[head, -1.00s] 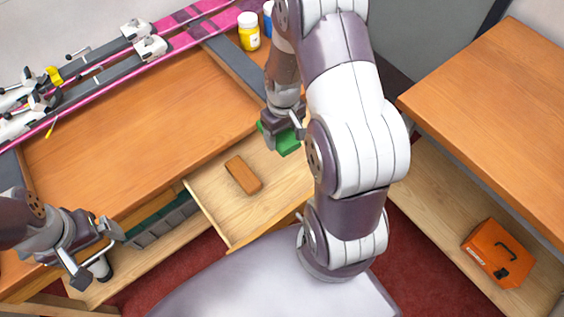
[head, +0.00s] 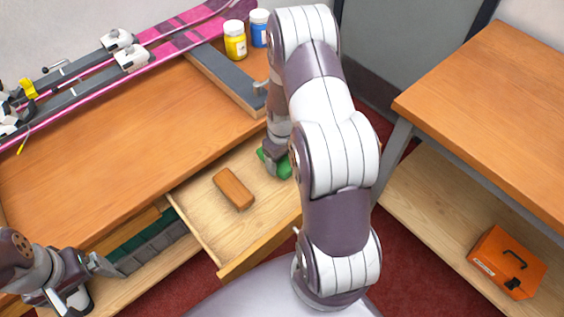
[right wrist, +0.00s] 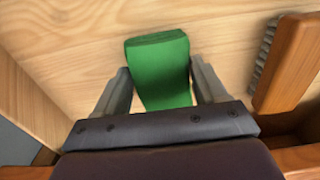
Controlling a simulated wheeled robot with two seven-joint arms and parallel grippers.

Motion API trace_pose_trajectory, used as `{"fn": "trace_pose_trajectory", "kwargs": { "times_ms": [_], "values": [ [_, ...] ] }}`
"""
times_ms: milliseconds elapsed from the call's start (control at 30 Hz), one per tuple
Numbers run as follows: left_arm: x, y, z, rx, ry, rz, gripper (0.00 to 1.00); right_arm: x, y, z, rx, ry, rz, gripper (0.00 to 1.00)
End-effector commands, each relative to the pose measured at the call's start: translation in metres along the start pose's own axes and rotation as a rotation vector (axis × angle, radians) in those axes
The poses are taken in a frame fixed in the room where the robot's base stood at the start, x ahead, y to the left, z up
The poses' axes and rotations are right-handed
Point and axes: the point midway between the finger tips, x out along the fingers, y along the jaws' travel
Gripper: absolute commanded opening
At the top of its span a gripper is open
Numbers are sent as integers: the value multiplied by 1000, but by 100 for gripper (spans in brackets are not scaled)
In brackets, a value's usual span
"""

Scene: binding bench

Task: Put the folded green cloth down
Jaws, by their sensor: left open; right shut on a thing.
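The folded green cloth (head: 284,167) is at the far right part of the open drawer (head: 218,238), partly hidden by my right arm. My right gripper (head: 271,160) is shut on it. In the right wrist view, the cloth (right wrist: 160,62) sits between both fingers of the right gripper (right wrist: 160,82), over pale wood. I cannot tell whether it touches the drawer floor. My left gripper (head: 92,284) is open and empty at the lower left, by the bench front.
A wooden brush (head: 233,188) lies in the drawer, and its bristles show in the right wrist view (right wrist: 262,55). Skis (head: 150,45), a yellow jar (head: 235,42) and a blue jar (head: 259,28) are on the bench. An orange case (head: 508,263) is on the right-hand shelf.

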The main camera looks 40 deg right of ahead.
Motion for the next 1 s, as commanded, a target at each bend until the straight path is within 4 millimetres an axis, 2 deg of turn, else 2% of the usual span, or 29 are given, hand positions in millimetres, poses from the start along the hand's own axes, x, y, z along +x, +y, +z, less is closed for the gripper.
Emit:
{"fn": "trace_pose_trajectory", "kwargs": {
  "times_ms": [67, 433, 467, 500, 533, 833, 933, 1000],
  "values": [
    [2, 0, 0, 0, 0, 0, 97, 14, 0, 1, 0, -2, -1, 47],
    [4, 0, 0, 0, 0, 0, 97, 19, 0, 0, 0, 1, 1, 47],
    [4, 0, 0, 0, 0, 0, 97, 18, 0, 0, 0, 1, 1, 81],
    [3, 0, 0, 0, 0, 0, 97, 17, 0, 0, 0, 1, 1, 94],
    [3, 0, 0, 0, 0, 0, 97, 17, 0, 0, 0, 1, 1, 97],
    [1, 0, 0, 0, 0, 0, 97, 13, 0, 0, 0, 1, 1, 97],
    [-1, 0, 0, 0, 0, 0, 97, -2, 0, -1, 0, 4, 2, 97],
    [-4, 0, 0, 0, 0, 0, 97, -21, 1, -1, 0, 7, 4, 97]
  ]
}}
